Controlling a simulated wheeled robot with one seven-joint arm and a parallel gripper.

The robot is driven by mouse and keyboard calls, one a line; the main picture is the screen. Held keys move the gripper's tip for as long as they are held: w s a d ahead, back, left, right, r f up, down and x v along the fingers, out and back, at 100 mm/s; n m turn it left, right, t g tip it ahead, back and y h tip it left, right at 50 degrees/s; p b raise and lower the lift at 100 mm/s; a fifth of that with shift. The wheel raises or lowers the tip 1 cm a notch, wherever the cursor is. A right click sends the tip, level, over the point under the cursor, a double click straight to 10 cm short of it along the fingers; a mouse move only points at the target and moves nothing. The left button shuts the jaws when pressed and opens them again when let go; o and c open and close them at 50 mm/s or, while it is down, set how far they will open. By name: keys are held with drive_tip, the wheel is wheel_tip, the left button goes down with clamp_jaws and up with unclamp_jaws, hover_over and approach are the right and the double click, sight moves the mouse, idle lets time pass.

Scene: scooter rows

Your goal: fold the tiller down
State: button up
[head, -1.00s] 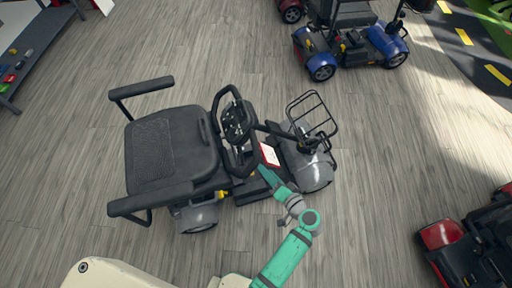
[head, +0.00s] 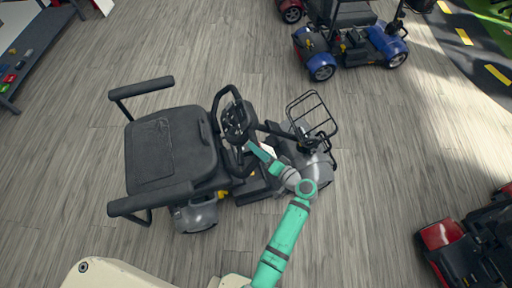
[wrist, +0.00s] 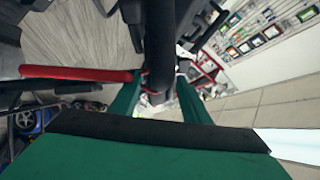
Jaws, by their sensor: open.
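The tiller (head: 236,122) of the grey scooter is upright, its black loop handlebar in front of the seat. Its stem (head: 271,127) runs toward the front basket. My gripper (head: 249,146) is at the tiller, just below the handlebar in the head view. In the wrist view my gripper (wrist: 157,98) has its two green fingers apart, with a thick dark post (wrist: 160,45) of the tiller between or just beyond them. I cannot tell whether either finger touches it. A red bar (wrist: 80,74) lies left of the post. My arm hides part of the scooter's front deck.
The scooter's black seat (head: 170,150) and armrests are left of the tiller; its wire basket (head: 312,116) is right. A blue scooter (head: 352,45) stands at the back, a red one (head: 465,240) at lower right. Wooden floor around the grey scooter is clear.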

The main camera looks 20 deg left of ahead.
drive_tip(key=shift+x, duration=0.85)
clamp_jaws()
drive_tip(key=shift+w+d+r+m, duration=0.3)
drive_tip(key=shift+w+d+r, duration=0.4)
drive_tip(key=shift+d+r, duration=0.25)
